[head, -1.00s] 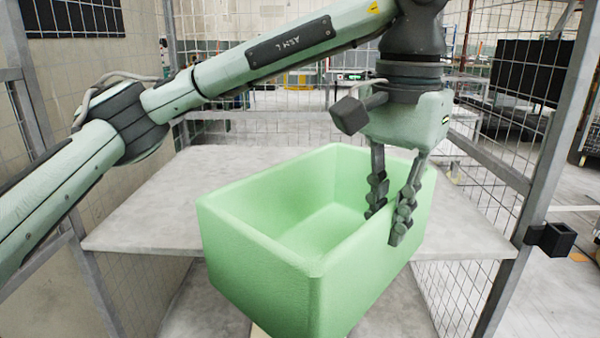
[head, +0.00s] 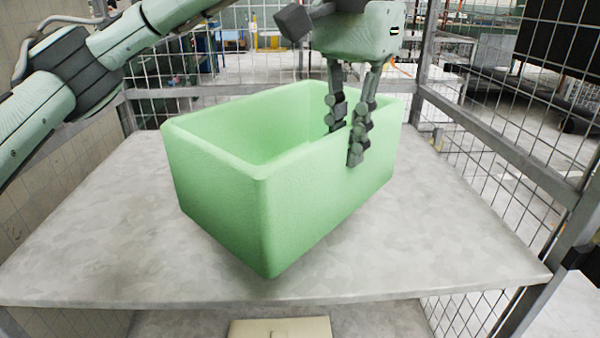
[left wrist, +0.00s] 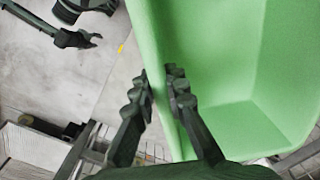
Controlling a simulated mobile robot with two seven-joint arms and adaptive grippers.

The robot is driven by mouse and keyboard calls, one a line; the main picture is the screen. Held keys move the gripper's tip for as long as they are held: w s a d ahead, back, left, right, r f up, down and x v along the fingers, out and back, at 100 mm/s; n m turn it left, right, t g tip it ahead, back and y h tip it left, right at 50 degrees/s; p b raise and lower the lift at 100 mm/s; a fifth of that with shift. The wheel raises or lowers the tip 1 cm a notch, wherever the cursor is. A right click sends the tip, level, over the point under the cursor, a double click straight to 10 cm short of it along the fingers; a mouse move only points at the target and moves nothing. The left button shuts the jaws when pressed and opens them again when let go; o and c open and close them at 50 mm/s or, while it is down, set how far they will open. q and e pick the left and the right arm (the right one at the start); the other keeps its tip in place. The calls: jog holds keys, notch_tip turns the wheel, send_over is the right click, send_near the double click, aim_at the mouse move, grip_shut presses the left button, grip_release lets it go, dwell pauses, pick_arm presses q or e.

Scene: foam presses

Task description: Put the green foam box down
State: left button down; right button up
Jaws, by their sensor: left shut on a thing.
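The green foam box (head: 300,195) is an open-topped tub, upright, with its whole visible base over the grey table (head: 440,250). I cannot tell whether its underside touches the tabletop. My left gripper (head: 347,135) is shut on the box's right-hand side wall, one finger inside and one outside. In the left wrist view the fingers (left wrist: 160,90) pinch the wall of the green foam box (left wrist: 225,60). My right gripper (left wrist: 92,41) shows small at the upper left of the left wrist view, empty, its fingers apart. It is out of the head view.
Wire mesh panels on grey posts (head: 490,130) close in the back and right of the table. Bare tabletop lies left, right and in front of the box. A pale flat object (head: 280,328) lies lower down, below the table's front edge.

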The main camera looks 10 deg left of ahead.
pick_arm(q)
jog(key=w+a+f, duration=0.2)
jog(key=a, duration=0.1)
jog(key=w+a+f, duration=0.1)
jog(key=a, duration=0.1)
jog(key=shift+a+f, duration=0.1)
jog(key=shift+f, duration=0.2)
jog(key=shift+w+a+f, duration=0.1)
jog(key=shift+w, duration=0.05)
jog(key=shift+f, duration=0.35)
notch_tip(320, 180, down, 3)
jog(key=shift+f+p, duration=0.1)
jog(key=shift+p, duration=0.3)
pick_arm(e)
jog(key=shift+x, duration=0.9)
pick_arm(q)
jog(key=shift+f, duration=0.15)
pick_arm(e)
jog(key=shift+a, duration=0.15)
